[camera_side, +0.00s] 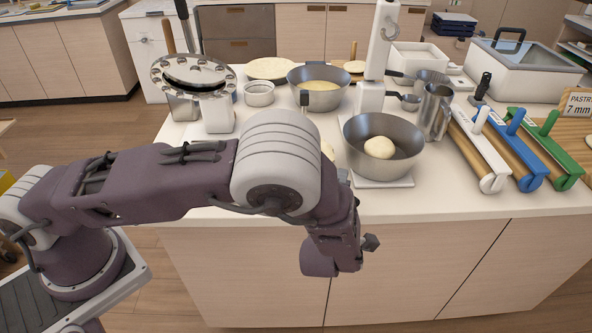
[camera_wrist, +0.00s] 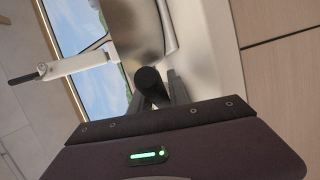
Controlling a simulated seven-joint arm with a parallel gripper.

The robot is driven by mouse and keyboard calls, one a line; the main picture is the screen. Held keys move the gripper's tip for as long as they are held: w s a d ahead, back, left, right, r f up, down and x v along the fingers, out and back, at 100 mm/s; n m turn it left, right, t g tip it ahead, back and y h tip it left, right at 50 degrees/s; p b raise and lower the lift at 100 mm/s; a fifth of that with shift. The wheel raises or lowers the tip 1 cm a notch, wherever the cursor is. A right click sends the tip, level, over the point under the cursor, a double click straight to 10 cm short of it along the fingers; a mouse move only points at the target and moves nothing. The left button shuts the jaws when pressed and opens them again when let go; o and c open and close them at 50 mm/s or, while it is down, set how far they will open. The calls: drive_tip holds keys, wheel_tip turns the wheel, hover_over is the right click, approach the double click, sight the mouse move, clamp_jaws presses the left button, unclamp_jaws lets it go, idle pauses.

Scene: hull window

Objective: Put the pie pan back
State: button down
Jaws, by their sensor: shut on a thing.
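My gripper (camera_wrist: 155,92) is shut on a black rounded handle end (camera_wrist: 149,77) in the wrist view. A brushed steel pan wall (camera_wrist: 133,25) rises just beyond it. This looks like the deep steel pan (camera_side: 408,163) at the counter's front in the side view. That pan holds a pale dough ball (camera_side: 379,147) and sits on or just over a white plate (camera_side: 398,183). In the side view my wrist hides the handle, and the fingers are mostly hidden.
Behind stands a second steel pan (camera_side: 318,98) with yellow filling. A white post (camera_side: 379,50) rises behind the front pan. A steel jug (camera_side: 436,112) and white, blue and green rolling-pin holders (camera_side: 520,132) stand at right. A round, toothed metal press (camera_side: 194,77) stands at left.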

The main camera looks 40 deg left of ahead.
drive_tip(key=shift+f, duration=0.3)
idle(0.6)
drive_tip(key=c, duration=1.4)
unclamp_jaws()
drive_tip(key=shift+s+d, duration=0.15)
drive_tip(key=shift+s, duration=0.1)
drive_tip(key=shift+s+d+r, duration=0.15)
drive_tip(key=shift+s, duration=0.15)
drive_tip(key=shift+s+d, duration=0.15)
drive_tip(key=shift+s, duration=0.15)
drive_tip(key=shift+s+d+r, duration=0.15)
drive_tip(key=shift+s+d, duration=0.05)
drive_tip(key=shift+s, duration=0.1)
drive_tip(key=shift+s+d+r, duration=0.1)
drive_tip(key=shift+s+d, duration=0.05)
drive_tip(key=shift+s, duration=0.2)
